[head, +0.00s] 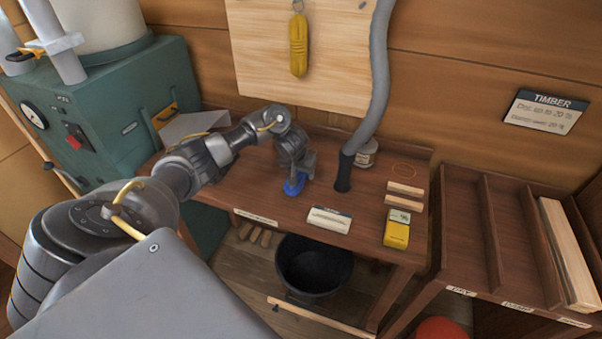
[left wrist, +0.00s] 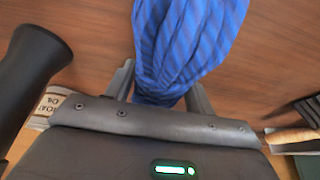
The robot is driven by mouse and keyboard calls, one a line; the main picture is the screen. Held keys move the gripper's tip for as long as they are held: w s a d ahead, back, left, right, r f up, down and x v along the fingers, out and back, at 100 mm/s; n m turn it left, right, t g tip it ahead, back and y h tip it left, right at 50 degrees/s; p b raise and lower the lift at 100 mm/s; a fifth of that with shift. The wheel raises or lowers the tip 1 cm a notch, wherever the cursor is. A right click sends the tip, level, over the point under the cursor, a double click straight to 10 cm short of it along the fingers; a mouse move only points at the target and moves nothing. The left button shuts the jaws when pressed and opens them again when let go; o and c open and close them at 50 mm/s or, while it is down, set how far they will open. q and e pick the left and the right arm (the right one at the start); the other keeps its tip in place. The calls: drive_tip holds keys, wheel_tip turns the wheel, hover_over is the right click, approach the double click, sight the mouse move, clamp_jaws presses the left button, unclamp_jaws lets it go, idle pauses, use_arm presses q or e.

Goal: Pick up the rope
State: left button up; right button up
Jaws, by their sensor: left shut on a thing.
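In the left wrist view the two fingers (left wrist: 160,88) stand on either side of the bundle. The fingertips are partly hidden by it. I cannot tell whether the rope is clear of the bench top. My right gripper is not in view.
A grey hose (head: 373,90) runs down to a dark nozzle (head: 344,175) right of my gripper. A yellow bundle (head: 298,45) hangs above. A black bucket (head: 314,264) stands below.

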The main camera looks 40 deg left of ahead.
use_arm(q)
drive_tip(key=shift+r, duration=0.3)
wheel_tip(320, 180, up, 3)
drive_tip(key=shift+w+r+p, duration=0.1)
drive_tip(key=shift+w+p, duration=0.05)
drive_tip(key=shift+p, duration=0.15)
drive_tip(key=s+d+r+p, duration=0.1)
drive_tip(key=r+p, duration=0.1)
drive_tip(key=s+r+p, duration=0.1)
drive_tip(key=r+p, duration=0.1)
drive_tip(key=s+d+r+p, duration=0.1)
drive_tip(key=s+r+p, duration=0.1)
drive_tip(key=shift+s+d+r, duration=0.1)
drive_tip(key=shift+d+r, duration=0.2)
drive_tip(key=shift+r, duration=0.05)
drive_tip(key=s+d+r+p, duration=0.2)
drive_tip(key=s+d+p, duration=0.2)
drive_tip(key=s, duration=0.3)
drive_tip(key=shift+s+d+r+p, duration=0.35)
drive_tip(key=shift+s+d, duration=0.05)
drive_tip(key=shift+d, duration=0.15)
drive_tip(key=shift+w+d, duration=0.1)
